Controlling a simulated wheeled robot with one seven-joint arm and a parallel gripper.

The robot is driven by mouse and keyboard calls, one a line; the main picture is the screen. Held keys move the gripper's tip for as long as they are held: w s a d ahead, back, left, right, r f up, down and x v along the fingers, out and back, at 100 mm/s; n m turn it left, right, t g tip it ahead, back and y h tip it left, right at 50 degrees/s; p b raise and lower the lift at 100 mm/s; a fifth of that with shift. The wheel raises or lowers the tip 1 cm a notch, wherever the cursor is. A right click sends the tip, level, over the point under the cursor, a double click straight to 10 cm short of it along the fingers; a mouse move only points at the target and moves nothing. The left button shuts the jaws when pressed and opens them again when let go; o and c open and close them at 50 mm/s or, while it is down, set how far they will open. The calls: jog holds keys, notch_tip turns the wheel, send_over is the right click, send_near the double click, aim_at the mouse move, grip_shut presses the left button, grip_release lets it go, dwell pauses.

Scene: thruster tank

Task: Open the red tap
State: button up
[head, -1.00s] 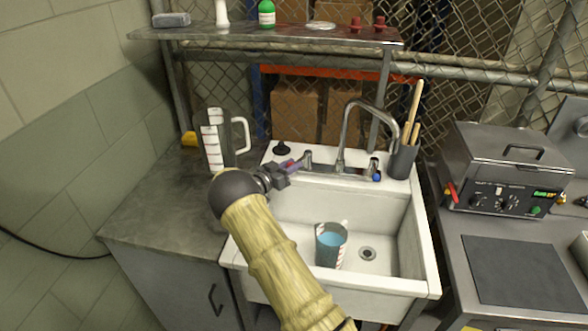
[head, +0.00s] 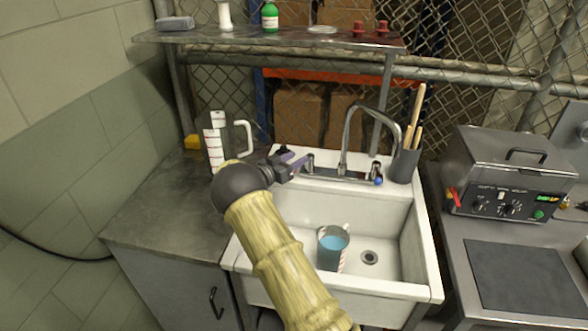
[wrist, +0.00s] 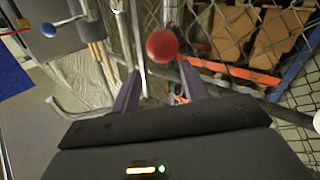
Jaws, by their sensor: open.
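In the wrist view, the red knob (wrist: 162,44) of the tap shows as a round ball just beyond and between my two purple fingertips. My gripper (wrist: 159,68) is open, and nothing is held between its fingers. In the head view my gripper (head: 299,161) is at the back left of the sink, close to the left tap's metal body (head: 310,160). The red knob itself is hidden there behind the gripper. I cannot tell whether the fingers touch it. The blue tap knob (head: 379,181) is at the right of the curved faucet (head: 345,140).
A mug with blue contents (head: 332,247) stands in the white sink (head: 390,205). A utensil holder (head: 403,165) stands behind the sink at right. A shelf (head: 270,41) hangs above.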

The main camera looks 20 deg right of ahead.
notch_tip(320, 180, up, 6)
jog(key=shift+d+r, duration=0.1)
